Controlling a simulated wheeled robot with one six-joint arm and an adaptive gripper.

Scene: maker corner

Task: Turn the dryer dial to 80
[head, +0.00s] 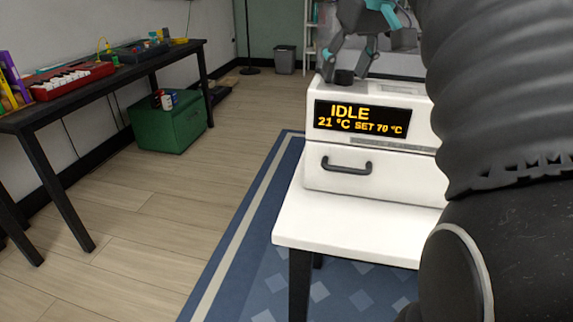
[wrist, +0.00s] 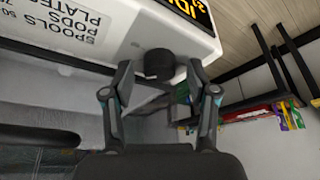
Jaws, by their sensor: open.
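The dryer (head: 320,160) is a white box on a white table, with a dark display (head: 362,119) reading IDLE, 21 °C, SET 70 °C. Its dial (head: 344,77) is a short black knob on the top, near the front left. In the wrist view the dial (wrist: 158,63) sits between the fingertips of my gripper (wrist: 160,76), with a visible gap on each side. My gripper (head: 348,68) is open, above and around the dial in the head view. I cannot tell whether a finger touches it. No pointer mark on the dial is readable.
A printed label (wrist: 70,25) reading SPOOLS, PODS, PLATES lies on the dryer top. The dryer front has a black handle (head: 347,166). A black bench (head: 110,80) with a red keyboard and a green cabinet (head: 172,128) stand left. The floor between is clear.

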